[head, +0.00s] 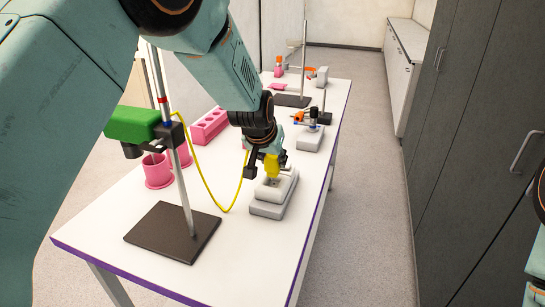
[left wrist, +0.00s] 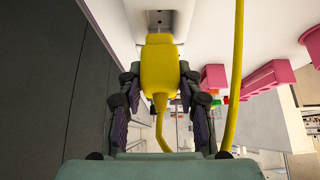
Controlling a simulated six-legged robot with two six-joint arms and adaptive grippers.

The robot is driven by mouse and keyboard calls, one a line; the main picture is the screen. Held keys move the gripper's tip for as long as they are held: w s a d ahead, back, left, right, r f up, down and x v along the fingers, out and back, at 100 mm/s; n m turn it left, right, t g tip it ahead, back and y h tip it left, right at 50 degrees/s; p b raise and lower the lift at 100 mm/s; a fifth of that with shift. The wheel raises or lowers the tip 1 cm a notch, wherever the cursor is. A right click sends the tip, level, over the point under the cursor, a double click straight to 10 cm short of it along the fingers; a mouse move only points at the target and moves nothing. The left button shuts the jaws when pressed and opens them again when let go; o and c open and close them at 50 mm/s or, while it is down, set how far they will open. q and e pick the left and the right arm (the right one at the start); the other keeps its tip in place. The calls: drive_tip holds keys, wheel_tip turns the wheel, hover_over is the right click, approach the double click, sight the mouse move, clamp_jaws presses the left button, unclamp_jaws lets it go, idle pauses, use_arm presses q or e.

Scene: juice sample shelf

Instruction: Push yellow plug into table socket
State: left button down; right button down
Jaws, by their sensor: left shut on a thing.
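The yellow plug (head: 272,166) is held pointing down between the fingers of my left gripper (head: 266,168), which is shut on it. The white table socket (head: 272,196) stands right below the plug near the table's right edge. In the left wrist view, the plug (left wrist: 160,68) sits between both fingers, its front end close to the socket's grey recess (left wrist: 159,19). I cannot tell whether the tip touches the recess. A yellow cable (head: 205,180) hangs in a loop to the left of the plug. My right gripper is not in view.
A stand with a dark base (head: 172,232) and a green box (head: 133,123) is at left. Pink cups (head: 157,171) and a pink rack (head: 209,127) stand behind it. A small grey device (head: 310,137) stands beyond the socket. Dark cabinets (head: 470,130) line the right side, across clear floor.

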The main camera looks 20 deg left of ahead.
sight(270, 170)
use_arm(q)
drive_tip(key=shift+f, duration=0.1)
drive_tip(key=shift+w+f, duration=0.1)
drive_tip(key=shift+f, duration=0.2)
drive_tip(key=shift+f+b, duration=0.45)
drive_tip(key=shift+f, duration=0.1)
idle(0.4)
idle(0.3)
drive_tip(key=shift+f+b, duration=0.3)
drive_tip(key=shift+f, duration=0.6)
idle(0.4)
drive_tip(key=shift+s+f, duration=0.3)
drive_tip(key=shift+f, duration=0.1)
idle(0.6)
